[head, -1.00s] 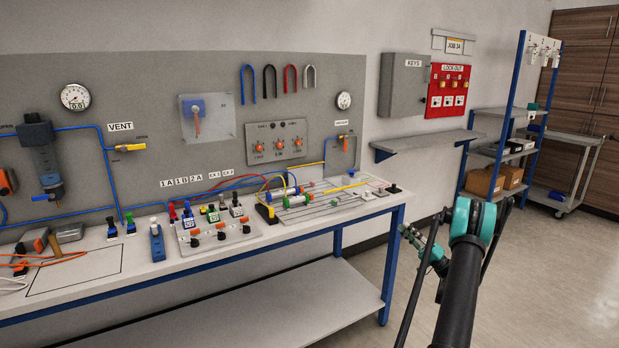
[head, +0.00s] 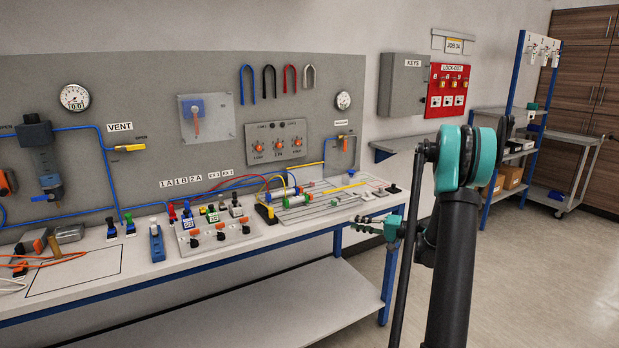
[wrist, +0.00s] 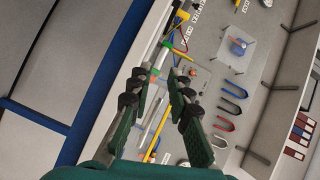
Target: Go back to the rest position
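My arm (head: 455,250) rises at the right of the head view, with its teal elbow joint high in front of the shelf. My gripper (head: 362,226) is beyond it, by the right front corner of the workbench (head: 300,240), and looks small there. In the wrist view my gripper (wrist: 163,85) has its two dark green fingers apart, with nothing held between them. The bench and its grey back panel (wrist: 255,75) show behind the fingers. The exact distance from the fingers to the bench edge cannot be told.
The bench carries a valve block (head: 215,230) and a rail plate with cylinders (head: 325,200) near its right end. A wall shelf (head: 400,145), a red lock-out board (head: 447,90) and a blue-framed rack (head: 515,130) stand behind my arm. The floor at right is open.

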